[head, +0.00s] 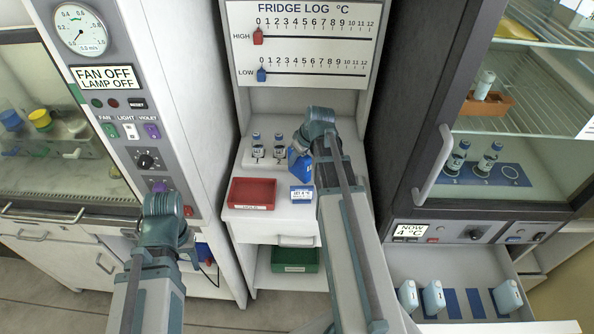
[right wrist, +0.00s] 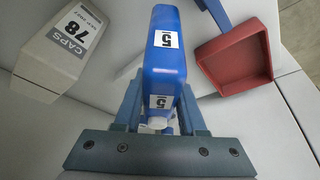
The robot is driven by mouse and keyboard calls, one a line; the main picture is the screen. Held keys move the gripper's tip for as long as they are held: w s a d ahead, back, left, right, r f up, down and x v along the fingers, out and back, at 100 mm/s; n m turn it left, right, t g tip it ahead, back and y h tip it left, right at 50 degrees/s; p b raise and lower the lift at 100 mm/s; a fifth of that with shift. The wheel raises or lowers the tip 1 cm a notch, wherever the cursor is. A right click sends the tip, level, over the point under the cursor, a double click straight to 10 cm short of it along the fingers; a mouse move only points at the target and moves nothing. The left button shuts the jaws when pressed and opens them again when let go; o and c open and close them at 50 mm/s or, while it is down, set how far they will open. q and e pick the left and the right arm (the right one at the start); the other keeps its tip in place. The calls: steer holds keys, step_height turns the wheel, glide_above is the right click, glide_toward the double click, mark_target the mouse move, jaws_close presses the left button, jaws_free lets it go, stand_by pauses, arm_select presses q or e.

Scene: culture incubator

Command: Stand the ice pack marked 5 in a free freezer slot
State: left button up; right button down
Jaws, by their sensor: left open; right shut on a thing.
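The blue ice pack marked 5 (right wrist: 168,65) is held between the fingers of my right gripper (right wrist: 160,108). In the head view this ice pack (head: 299,164) is over the white worktop, partly hidden by my right arm. The freezer drawer (head: 450,328) is pulled out at the lower right. Pale ice packs stand in it, two at the left (head: 433,297) and one at the right (head: 507,297). Bare blue slot strips (head: 476,303) show between them. My left gripper (head: 165,225) is by the hood's control panel, its fingers mostly hidden; it holds nothing visible.
A red tray (head: 252,194) and a small labelled box (head: 301,194) sit on the worktop, with vials (head: 257,150) behind. A green bin (head: 295,262) is below. The fridge door handle (head: 434,165) and the vials inside (head: 486,160) are above the drawer.

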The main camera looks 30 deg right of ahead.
mark_target(307, 158)
steer(key=shift+f+b, duration=1.75)
steer(key=shift+b, duration=0.1)
steer(key=shift+f, duration=0.1)
steer(key=shift+f, duration=0.15)
steer(key=shift+c, duration=2.4)
jaws_free()
steer(key=shift+r, duration=0.25)
steer(key=shift+s+r+p, duration=0.25)
steer(key=shift+r+p, duration=0.35)
steer(key=p+v, duration=1)
steer(key=v, duration=0.1)
steer(key=shift+s+f, duration=0.1)
steer(key=shift+d, duration=0.1)
